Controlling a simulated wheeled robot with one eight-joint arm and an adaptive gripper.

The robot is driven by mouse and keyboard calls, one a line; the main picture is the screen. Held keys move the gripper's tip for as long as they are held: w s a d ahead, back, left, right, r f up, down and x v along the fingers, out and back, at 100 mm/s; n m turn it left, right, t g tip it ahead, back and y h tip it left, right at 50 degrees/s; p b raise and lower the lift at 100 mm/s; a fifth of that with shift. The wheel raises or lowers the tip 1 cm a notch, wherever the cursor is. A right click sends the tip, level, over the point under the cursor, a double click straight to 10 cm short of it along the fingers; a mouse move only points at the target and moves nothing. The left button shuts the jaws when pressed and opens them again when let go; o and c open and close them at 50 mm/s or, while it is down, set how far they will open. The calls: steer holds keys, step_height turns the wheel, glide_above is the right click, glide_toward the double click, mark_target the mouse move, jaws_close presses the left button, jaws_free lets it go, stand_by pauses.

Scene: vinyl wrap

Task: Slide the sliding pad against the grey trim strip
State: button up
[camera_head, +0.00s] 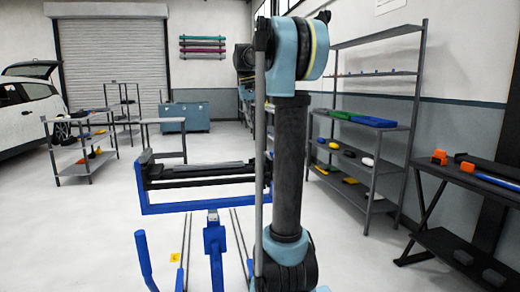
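A blue stand (185,208) in the middle holds a long black piece with a flat grey strip (210,166) along its top. The grey strip may be the grey trim strip, but I cannot tell for sure. I cannot pick out the sliding pad. My arm stands upright right of centre and covers the right end of the stand. My gripper's fingers do not show, so I cannot see whether they hold anything.
A dark table (470,182) at the right bears orange and blue items. A tall grey shelf (398,135) with coloured pieces stands behind it. A low shelf (75,170) and a white car (28,115) are at the left. Open floor lies left of the stand.

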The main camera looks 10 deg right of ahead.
mark_target(261, 151)
steer(key=f, duration=0.4)
steer(key=d+f, duration=0.1)
steer(key=f, duration=0.3)
steer(key=d+f, duration=0.1)
steer(key=f, duration=0.3)
steer(key=shift+d, duration=0.2)
steer(key=shift+c, duration=0.6)
jaws_close()
